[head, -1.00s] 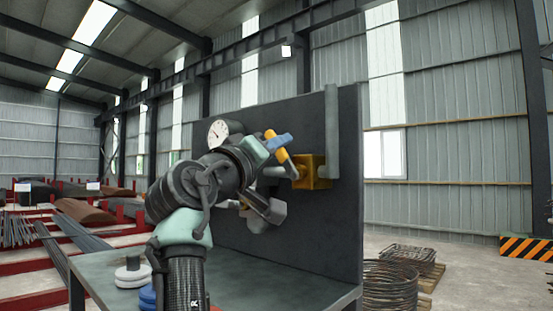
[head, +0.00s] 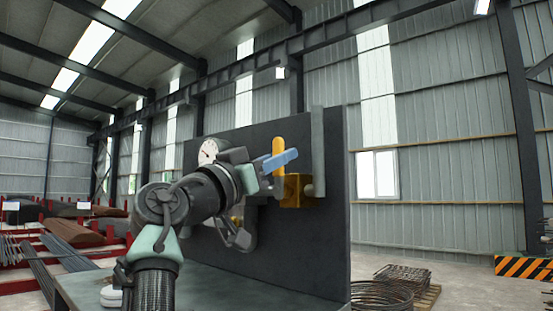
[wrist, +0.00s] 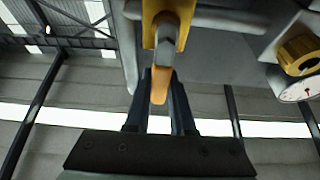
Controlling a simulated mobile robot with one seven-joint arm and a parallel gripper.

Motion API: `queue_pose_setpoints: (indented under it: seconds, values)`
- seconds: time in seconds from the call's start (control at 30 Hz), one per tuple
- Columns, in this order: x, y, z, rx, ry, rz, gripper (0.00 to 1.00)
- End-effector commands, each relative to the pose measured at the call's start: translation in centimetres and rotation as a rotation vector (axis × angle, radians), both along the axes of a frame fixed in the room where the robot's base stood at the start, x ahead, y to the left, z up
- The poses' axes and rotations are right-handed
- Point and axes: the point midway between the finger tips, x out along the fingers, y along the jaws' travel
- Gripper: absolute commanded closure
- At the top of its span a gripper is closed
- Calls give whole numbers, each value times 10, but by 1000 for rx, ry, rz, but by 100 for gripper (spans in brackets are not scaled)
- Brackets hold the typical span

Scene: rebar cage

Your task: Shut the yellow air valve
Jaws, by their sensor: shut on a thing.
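The yellow air valve has a boxy golden body (head: 292,190) on the dark upright panel, with a yellow-orange lever handle (head: 278,147) standing near vertical to its left in the head view. My gripper (head: 284,160), with blue fingers, is at the handle. In the wrist view the handle (wrist: 161,84) reaches down between the two fingers of my gripper (wrist: 160,98), which are shut on it. The valve body (wrist: 166,12) is at the top edge there. The handle's lower end and joint are partly hidden in the head view.
A round pressure gauge (head: 208,151) is on the panel (head: 300,255) left of the valve. A yellow knob (wrist: 299,54) sits beside the gauge in the wrist view. A grey vertical pipe (head: 318,150) rises right of the valve. Wire coils (head: 378,298) lie on the floor at right.

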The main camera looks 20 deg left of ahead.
Motion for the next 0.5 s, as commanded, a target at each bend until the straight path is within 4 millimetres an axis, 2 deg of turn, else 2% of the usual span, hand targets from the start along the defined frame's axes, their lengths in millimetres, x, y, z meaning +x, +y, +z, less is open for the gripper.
queue_pose_setpoints:
  seconds: [0.47,0.5]
  values:
    - [0,-1,0,14,-4,1,100]
    - [0,-1,0,14,-4,1,71]
